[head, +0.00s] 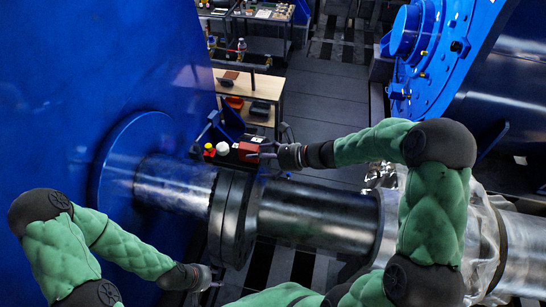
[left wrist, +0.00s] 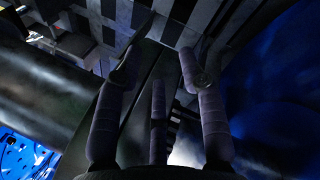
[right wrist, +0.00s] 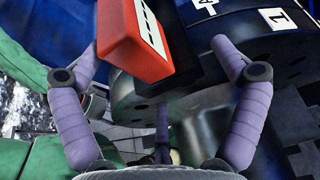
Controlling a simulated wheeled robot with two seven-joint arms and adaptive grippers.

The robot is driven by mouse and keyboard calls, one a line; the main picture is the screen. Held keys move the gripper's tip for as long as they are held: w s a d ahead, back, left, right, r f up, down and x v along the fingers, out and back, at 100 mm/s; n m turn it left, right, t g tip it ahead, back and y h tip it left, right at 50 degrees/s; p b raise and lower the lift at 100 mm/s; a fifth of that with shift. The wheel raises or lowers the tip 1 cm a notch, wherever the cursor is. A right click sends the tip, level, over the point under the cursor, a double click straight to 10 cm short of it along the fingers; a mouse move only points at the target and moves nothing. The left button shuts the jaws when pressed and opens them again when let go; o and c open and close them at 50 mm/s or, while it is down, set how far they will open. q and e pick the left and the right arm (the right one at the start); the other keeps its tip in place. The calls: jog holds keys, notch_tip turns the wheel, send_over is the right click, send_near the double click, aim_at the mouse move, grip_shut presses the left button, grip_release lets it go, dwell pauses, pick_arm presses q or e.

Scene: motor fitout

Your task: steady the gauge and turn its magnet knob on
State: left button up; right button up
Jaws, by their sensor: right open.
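A red block with a white striped label (head: 248,152) sits on top of the steel flange coupling (head: 234,215); I take it for part of the gauge. It shows large in the right wrist view (right wrist: 128,50), with a black part beside it. I cannot make out the magnet knob. My right gripper (head: 266,151) is open right beside the block, which lies between its spread fingers in the right wrist view (right wrist: 155,55); contact is unclear. My left gripper (head: 216,277) is open and empty, low at the near side of the coupling. In the left wrist view its fingers (left wrist: 158,65) enclose nothing.
A white round item (head: 222,148) and a small yellow-and-red item (head: 209,149) stand left of the block. The steel shaft (head: 318,215) runs right from the coupling. A blue housing (head: 90,90) walls the left. A wooden workbench (head: 266,86) stands behind.

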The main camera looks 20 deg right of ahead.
jog(key=shift+x, duration=1.1)
jog(key=c, duration=1.8)
jog(key=o, duration=0.4)
jog(key=shift+s, duration=0.1)
jog(key=o, duration=1.3)
jog(key=shift+c, duration=0.2)
jog(key=c, duration=1.2)
jog(key=shift+c, duration=0.2)
